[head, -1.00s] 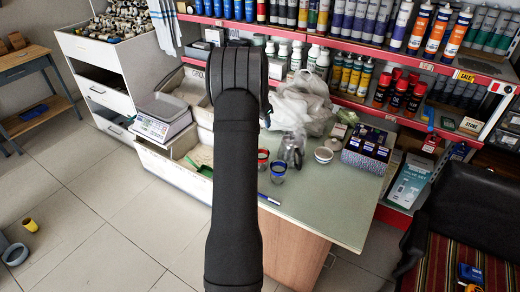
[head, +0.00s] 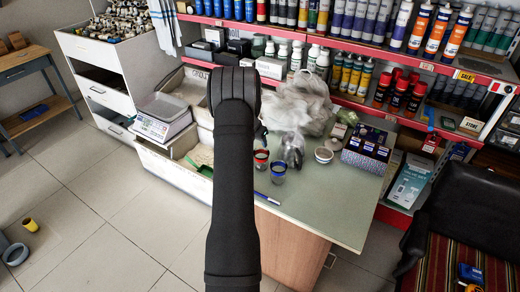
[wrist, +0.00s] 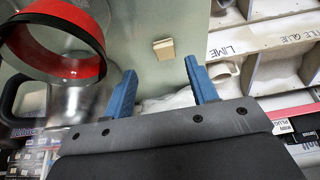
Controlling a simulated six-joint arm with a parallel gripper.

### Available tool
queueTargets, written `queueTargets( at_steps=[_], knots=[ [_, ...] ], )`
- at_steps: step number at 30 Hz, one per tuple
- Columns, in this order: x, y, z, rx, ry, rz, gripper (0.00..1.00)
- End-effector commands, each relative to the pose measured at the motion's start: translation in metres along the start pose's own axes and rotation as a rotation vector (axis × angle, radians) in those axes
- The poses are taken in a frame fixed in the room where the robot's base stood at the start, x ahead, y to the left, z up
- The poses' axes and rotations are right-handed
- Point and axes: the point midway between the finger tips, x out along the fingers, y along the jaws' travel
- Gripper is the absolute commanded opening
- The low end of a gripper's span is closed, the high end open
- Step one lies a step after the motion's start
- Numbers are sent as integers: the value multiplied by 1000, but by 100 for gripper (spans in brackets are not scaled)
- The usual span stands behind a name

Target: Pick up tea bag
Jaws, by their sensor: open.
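A small beige, flat piece that looks like the tea bag (wrist: 164,49) lies on the green-grey counter top (wrist: 150,20) in the wrist view. My gripper (wrist: 160,66) has two blue fingers, spread apart with nothing between them. The tea bag is ahead of the fingertips, roughly in line with the gap and apart from both. In the head view my own arm covers the gripper, and I cannot see the tea bag there.
A clear, red-banded glass (wrist: 62,66) is close on the left of the wrist view. White compartments labelled LIME (wrist: 235,40) are on the right. In the head view, a blue-rimmed cup (head: 278,172), plastic bags (head: 300,108) and a bottle box (head: 365,155) stand on the counter.

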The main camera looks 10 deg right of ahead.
Motion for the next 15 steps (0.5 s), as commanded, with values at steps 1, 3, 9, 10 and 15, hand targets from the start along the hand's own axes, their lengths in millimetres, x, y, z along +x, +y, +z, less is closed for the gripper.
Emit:
queueTargets(
  at_steps=[1, 3, 9, 10, 15],
  knots=[
    [2, 0, 0, 0, 1, 0, 53],
    [5, 0, -1, 0, 1, -1, 53],
    [28, -5, -2, 0, 0, 0, 53],
    [32, -6, -2, 0, 0, 0, 53],
    [51, -7, -2, 0, 2, -1, 53]
  ],
)
